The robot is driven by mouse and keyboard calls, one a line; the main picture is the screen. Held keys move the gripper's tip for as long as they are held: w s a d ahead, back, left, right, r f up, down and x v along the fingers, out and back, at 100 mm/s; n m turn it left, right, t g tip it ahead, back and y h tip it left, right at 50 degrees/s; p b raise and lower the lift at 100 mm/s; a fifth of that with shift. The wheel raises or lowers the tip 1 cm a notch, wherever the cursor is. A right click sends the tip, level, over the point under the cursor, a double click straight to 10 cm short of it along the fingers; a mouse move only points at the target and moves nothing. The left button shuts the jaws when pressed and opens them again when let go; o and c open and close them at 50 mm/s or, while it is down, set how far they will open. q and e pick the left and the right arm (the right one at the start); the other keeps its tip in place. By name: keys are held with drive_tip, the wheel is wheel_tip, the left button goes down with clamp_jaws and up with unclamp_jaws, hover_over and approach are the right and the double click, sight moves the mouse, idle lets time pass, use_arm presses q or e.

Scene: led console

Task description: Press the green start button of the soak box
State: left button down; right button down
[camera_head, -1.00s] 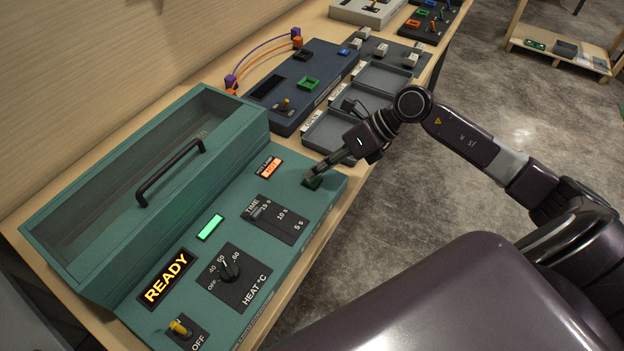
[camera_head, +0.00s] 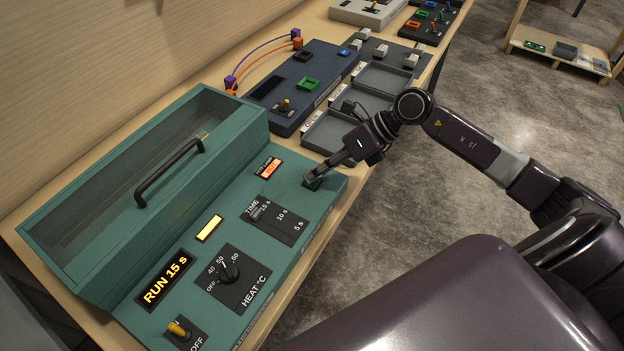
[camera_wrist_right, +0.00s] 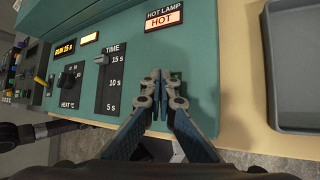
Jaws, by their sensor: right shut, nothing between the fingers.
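The soak box (camera_head: 90,215) is a teal console with a clear lid and a black handle. Its display (camera_head: 165,281) reads "RUN 15 s" and the lamp (camera_head: 209,228) beside it glows yellow. The green start button (camera_head: 312,184) is at the panel's right end, mostly hidden under the fingertips of my right gripper (camera_head: 316,176). In the right wrist view my right gripper (camera_wrist_right: 162,76) is shut and empty, its tips at the panel below the hot lamp (camera_wrist_right: 165,18); the button is hidden there. My left gripper is not in view.
The time slider (camera_head: 256,213) stands near 15 s and the heat knob (camera_head: 229,270) is beside it. A yellow toggle (camera_head: 178,330) is at the near corner. Grey trays (camera_head: 330,133) and a dark blue console (camera_head: 318,62) lie beyond the box.

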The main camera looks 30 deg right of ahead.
sight(316, 181)
drive_tip(key=shift+r+p, duration=0.3)
drive_tip(key=shift+r, duration=0.45)
drive_tip(key=shift+r, duration=0.1)
drive_tip(key=shift+r+p, duration=1.5)
drive_tip(key=shift+r, duration=0.95)
drive_tip(key=shift+d, duration=0.1)
